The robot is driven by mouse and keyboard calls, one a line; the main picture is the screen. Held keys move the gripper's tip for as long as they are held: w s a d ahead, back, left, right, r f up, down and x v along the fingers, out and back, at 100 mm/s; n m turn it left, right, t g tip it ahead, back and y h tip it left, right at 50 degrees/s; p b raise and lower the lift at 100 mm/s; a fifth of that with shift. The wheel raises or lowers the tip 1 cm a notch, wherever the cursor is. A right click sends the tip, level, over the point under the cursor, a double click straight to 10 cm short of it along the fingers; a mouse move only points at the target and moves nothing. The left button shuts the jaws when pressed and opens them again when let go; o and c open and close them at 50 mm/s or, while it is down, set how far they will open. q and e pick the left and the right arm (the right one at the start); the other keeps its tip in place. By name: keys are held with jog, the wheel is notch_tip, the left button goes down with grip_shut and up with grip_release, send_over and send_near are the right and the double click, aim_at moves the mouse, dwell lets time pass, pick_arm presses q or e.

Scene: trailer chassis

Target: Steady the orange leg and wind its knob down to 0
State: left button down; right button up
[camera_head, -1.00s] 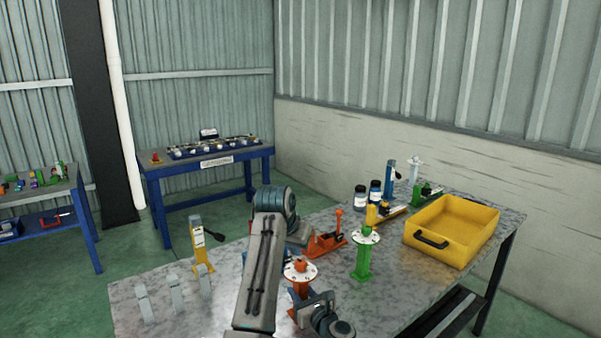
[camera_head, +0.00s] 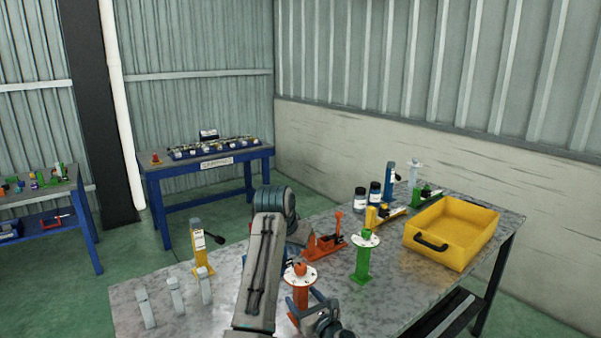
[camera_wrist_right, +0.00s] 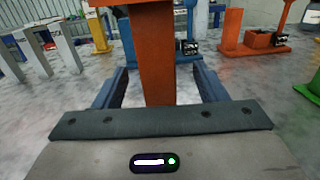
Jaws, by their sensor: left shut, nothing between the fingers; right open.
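The orange leg (camera_head: 301,297) stands upright on the near part of the metal bench, with a white dial disc and an orange knob (camera_head: 300,267) on top. My right gripper (camera_head: 304,301) is at the leg's post, below the disc. In the right wrist view its open blue fingers (camera_wrist_right: 160,80) lie on either side of the orange post (camera_wrist_right: 157,60); neither clearly touches it. My left gripper (camera_head: 299,234) is shut and empty, above and behind the leg, apart from the knob. Its fingertips are largely hidden by my arm. The dial reading is too small to tell.
A green leg (camera_head: 363,262) with a white disc stands right of the orange one. A yellow jack (camera_head: 200,250) and several grey brackets (camera_head: 175,296) stand left. A yellow tray (camera_head: 460,228) sits at right.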

jog(key=v, duration=0.1)
jog(key=p+v, duration=0.2)
jog(key=shift+s+d+r, duration=0.2)
jog(key=shift+s+r, duration=0.05)
jog(key=shift+s, duration=0.1)
jog(key=shift+p+v, duration=0.45)
jog(key=shift+v, duration=0.85)
jog(key=shift+f, duration=0.15)
jog(key=shift+o, duration=0.2)
jog(key=o, duration=0.5)
jog(key=shift+w, duration=0.1)
jog(key=v, duration=1.2)
